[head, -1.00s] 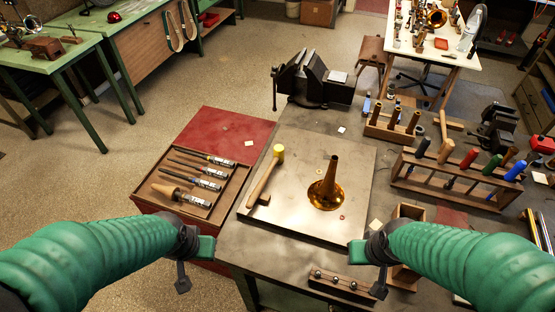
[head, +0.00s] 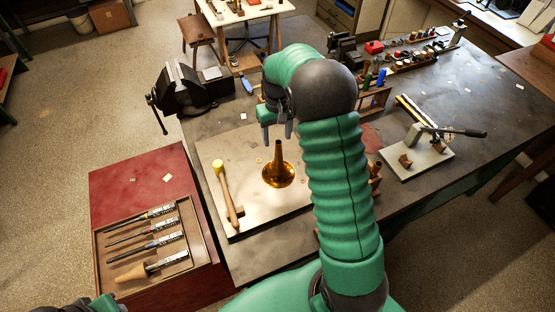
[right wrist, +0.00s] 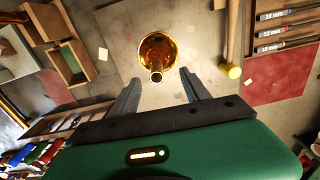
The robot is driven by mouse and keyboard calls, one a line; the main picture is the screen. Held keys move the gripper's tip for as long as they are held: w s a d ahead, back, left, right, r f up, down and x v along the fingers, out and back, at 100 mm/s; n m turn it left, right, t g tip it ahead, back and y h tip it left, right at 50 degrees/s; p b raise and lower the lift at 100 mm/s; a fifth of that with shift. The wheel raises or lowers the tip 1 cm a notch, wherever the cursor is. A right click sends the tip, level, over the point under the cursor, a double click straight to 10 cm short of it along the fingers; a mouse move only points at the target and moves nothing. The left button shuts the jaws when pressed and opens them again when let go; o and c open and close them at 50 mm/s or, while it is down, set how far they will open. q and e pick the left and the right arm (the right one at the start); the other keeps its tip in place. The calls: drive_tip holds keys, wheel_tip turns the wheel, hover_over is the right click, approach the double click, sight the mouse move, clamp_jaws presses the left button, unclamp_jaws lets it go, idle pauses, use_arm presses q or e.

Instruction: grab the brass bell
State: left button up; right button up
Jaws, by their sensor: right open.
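The brass bell (head: 279,174) stands on its wide flare on a pale metal plate (head: 215,152), its narrow tube pointing up. My right gripper (head: 277,133) is above it, pointing down, its two fingers apart and empty. In the right wrist view the bell (right wrist: 159,50) lies beyond the open fingertips, roughly midway between them, with its tube end toward the camera. The fingers do not touch it. Of my left arm only a green and dark part shows at the lower left edge of the head view; its fingers cannot be made out.
A yellow-headed mallet (head: 226,190) lies left of the bell on the plate. A wooden tray (head: 104,249) of several tools sits on the red cabinet at left. A black vise (head: 190,90) stands behind, and a tool rack (head: 374,96) is at right.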

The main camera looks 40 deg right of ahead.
sight(277, 142)
drive_tip(key=f, duration=0.3)
drive_tip(key=f+p, duration=0.1)
drive_tip(key=shift+w+d+f, duration=0.2)
drive_tip(key=shift+w, duration=0.1)
drive_tip(key=f, duration=0.1)
drive_tip(key=f+p, duration=0.2)
drive_tip(key=f, duration=0.1)
drive_tip(key=shift+s+d, duration=0.2)
drive_tip(key=shift+d, duration=0.05)
drive_tip(key=shift+f, duration=0.5)
drive_tip(key=c, duration=0.4)
clamp_jaws()
